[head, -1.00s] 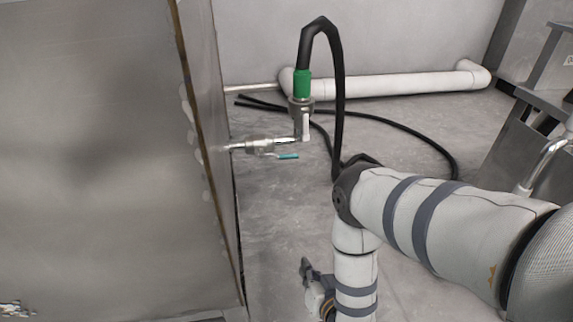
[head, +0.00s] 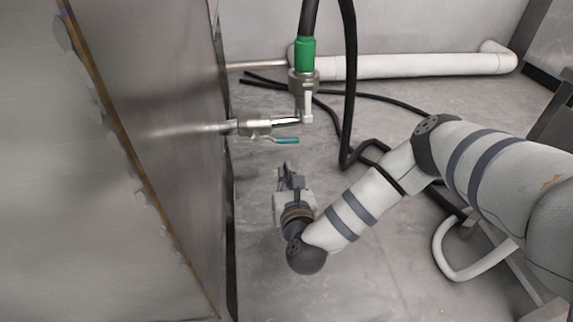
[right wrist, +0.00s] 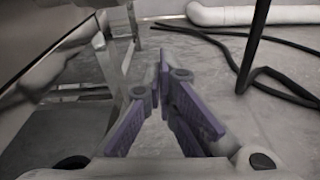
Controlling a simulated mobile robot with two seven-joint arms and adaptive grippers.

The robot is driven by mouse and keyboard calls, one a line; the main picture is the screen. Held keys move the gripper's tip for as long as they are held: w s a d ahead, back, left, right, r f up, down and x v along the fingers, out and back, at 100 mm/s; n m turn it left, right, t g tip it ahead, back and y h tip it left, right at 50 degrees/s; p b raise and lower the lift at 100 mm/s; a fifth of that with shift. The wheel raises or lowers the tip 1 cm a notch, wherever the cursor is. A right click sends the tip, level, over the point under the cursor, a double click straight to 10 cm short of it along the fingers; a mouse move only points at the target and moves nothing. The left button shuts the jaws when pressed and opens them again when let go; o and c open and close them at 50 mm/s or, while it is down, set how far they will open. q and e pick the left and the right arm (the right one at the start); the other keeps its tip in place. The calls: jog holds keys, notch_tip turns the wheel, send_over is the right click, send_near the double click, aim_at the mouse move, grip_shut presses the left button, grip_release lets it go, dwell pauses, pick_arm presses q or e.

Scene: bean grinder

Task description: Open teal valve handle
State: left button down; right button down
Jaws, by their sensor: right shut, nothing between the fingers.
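The teal valve handle (head: 284,140) is a short lever under a metal valve (head: 255,127) on a pipe that comes out of the steel cabinet wall. The lever points right, roughly along the pipe. My right gripper (head: 284,168) is below the handle in the head view, apart from it, with its fingers pointing up toward it. In the right wrist view the purple-padded fingers (right wrist: 160,75) meet at the tips with nothing between them. The handle cannot be made out in the right wrist view. My left gripper is not in view.
A green hose connector (head: 304,54) with a black hose rises from the valve's pipe. The steel cabinet (head: 150,130) stands close on the left. A white pipe (head: 420,66) runs along the back wall.

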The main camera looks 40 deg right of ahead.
aim_at(287, 141)
jog(key=r, duration=0.1)
jog(key=w+d+r, duration=0.1)
jog(key=r, duration=0.1)
jog(key=shift+w+d+r, duration=0.2)
jog(key=shift+w+r, duration=0.05)
jog(key=shift+r, duration=0.05)
